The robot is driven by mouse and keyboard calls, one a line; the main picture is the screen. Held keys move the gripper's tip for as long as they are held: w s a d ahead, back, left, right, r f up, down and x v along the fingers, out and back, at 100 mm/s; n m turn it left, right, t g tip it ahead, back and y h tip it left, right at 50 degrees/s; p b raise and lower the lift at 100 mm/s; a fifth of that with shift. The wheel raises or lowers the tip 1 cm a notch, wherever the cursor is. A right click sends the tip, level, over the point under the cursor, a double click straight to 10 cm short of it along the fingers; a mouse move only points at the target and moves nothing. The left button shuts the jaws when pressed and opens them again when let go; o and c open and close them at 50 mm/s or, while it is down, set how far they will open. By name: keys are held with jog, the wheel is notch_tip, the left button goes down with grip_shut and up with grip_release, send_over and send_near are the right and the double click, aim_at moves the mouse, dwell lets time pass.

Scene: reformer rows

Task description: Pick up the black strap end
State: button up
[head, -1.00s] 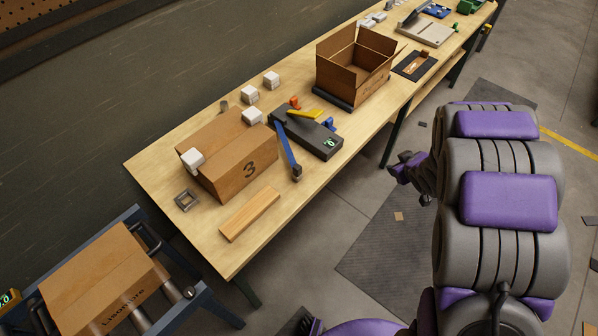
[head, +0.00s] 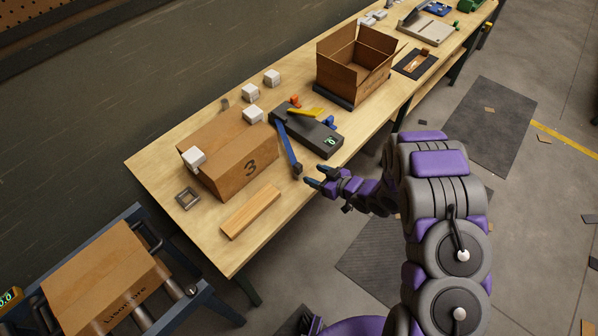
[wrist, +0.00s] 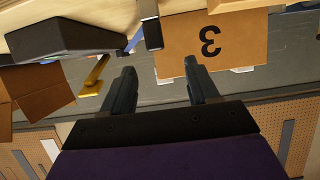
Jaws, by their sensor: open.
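A blue strap (head: 287,148) runs from a dark box-shaped device (head: 311,132) over the tabletop toward the front edge. Its black strap end (head: 297,170) lies near that edge; a dark piece in the wrist view (wrist: 152,35) appears to be the same end. My gripper (head: 315,176) is open and empty just right of the strap end in the head view, apart from it. In the wrist view my two fingers (wrist: 160,68) point toward the black end, which shows between and beyond their tips.
A closed carton marked 3 (head: 222,160) stands left of the strap, with a wooden block (head: 251,212) in front. An open carton (head: 353,62) stands farther back on the workbench (head: 150,160). A yellow piece (head: 305,112) lies on the device. Several white cubes sit around.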

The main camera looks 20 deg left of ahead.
aim_at(300, 168)
jog(key=x, duration=0.5)
jog(key=shift+a+f, duration=0.15)
jog(key=shift+a, duration=0.2)
jog(key=shift+w+a+f+b, duration=0.35)
jog(key=shift+w+a+b, duration=0.05)
jog(key=shift+w+a, duration=0.25)
jog(key=x, duration=0.4)
jog(key=shift+w+a+f, duration=0.2)
jog(key=shift+a+f, duration=0.05)
jog(key=shift+f, duration=0.05)
jog(key=shift+d+r, duration=0.1)
jog(key=shift+d, duration=0.25)
jog(key=c, duration=0.4)
jog(key=shift+a, duration=0.15)
jog(key=c, duration=0.7)
jog(key=shift+r, duration=0.1)
